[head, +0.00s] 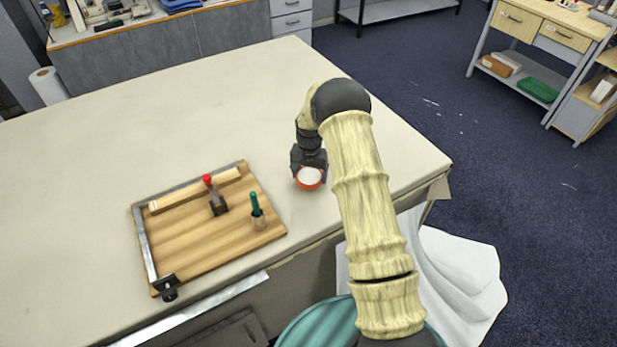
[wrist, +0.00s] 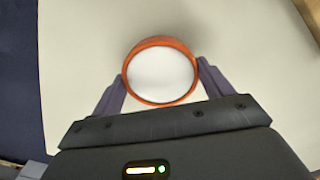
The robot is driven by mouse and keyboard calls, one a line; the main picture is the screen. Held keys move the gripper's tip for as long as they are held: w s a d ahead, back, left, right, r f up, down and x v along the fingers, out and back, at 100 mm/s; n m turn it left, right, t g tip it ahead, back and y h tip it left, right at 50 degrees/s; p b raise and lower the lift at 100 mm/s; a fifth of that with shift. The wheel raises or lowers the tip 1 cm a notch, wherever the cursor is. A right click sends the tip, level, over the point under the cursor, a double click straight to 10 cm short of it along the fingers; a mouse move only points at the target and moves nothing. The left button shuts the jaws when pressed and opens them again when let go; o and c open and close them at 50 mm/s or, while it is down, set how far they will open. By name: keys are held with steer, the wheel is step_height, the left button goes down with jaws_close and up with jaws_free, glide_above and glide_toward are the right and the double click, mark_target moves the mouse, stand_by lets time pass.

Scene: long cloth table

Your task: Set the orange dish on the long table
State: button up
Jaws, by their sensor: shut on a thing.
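The orange dish (head: 309,178) is a small round dish with a white inside, near the front right part of the long table (head: 330,215). My gripper (head: 310,172) is shut on it. In the wrist view the dish (wrist: 161,73) sits between the two fingers of my gripper (wrist: 161,80), one on each side of its rim. The dish looks level. The cream table top shows beneath it. I cannot tell whether its base touches the cloth.
A wooden board (head: 200,245) with a metal edge lies left of the dish, holding a red-topped tool (head: 215,195) and a green-handled tool (head: 256,210). A paper roll (head: 48,86) stands at the far left. The table's middle and back are clear.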

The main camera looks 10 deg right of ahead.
mark_target(309, 176)
steer(key=shift+a+f, duration=0.15)
steer(key=shift+f, duration=0.85)
steer(key=shift+f, duration=0.15)
steer(key=o, duration=1.4)
steer(key=shift+w, duration=0.1)
steer(key=shift+c, duration=0.2)
step_height(309, 176, up, 12)
steer(key=b, duration=0.3)
